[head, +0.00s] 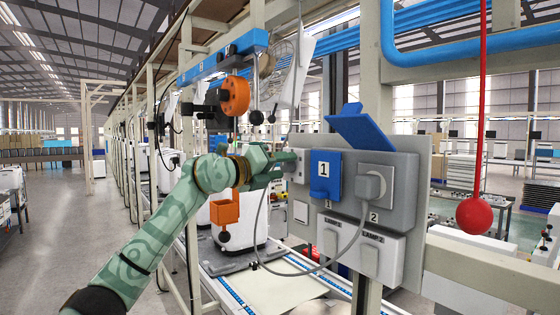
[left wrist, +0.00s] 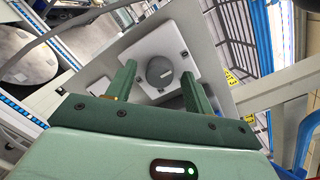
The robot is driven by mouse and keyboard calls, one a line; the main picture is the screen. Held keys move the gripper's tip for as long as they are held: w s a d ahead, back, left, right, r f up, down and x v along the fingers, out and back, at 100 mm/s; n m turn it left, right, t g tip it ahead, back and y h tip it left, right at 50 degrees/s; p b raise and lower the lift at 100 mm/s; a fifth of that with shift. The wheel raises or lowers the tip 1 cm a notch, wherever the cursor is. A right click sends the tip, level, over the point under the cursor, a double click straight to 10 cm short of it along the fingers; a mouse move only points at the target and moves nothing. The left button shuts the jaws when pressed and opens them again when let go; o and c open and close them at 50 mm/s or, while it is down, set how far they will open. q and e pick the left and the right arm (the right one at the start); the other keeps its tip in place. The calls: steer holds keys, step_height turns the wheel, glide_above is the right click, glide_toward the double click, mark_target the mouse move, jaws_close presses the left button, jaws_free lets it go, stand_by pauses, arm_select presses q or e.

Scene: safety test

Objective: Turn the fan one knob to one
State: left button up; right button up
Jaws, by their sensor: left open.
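In the left wrist view a round dark grey knob (left wrist: 160,73) with a small light mark sits on a white square plate (left wrist: 143,50). My left gripper (left wrist: 158,80) is open, with its two green fingers on either side of the knob. I cannot tell whether they touch it. No label naming the knob is readable. In the head view my left gripper (head: 284,163) reaches the left part of the grey panel (head: 410,190), and its fingers hide the knob there. My right gripper is not in view.
The panel bears a closed blue cover (head: 325,174) marked 1, a raised blue cover (head: 362,128), a plug (head: 370,187) with a hanging cable, and lamp switches (head: 379,258). A red ball (head: 474,216) hangs at right. An orange box (head: 225,212) hangs near my left wrist.

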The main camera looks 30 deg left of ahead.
arm_select(q)
steer(key=c, duration=1)
steer(key=shift+o, duration=0.2)
steer(key=shift+m, duration=0.3)
steer(key=m, duration=0.5)
steer(key=shift+f, duration=0.1)
steer(key=m+h, duration=0.1)
steer(key=m, duration=0.5)
steer(key=shift+m+p, duration=0.3)
steer(key=shift+t, duration=0.3)
steer(key=o, duration=1)
steer(key=shift+c, duration=0.2)
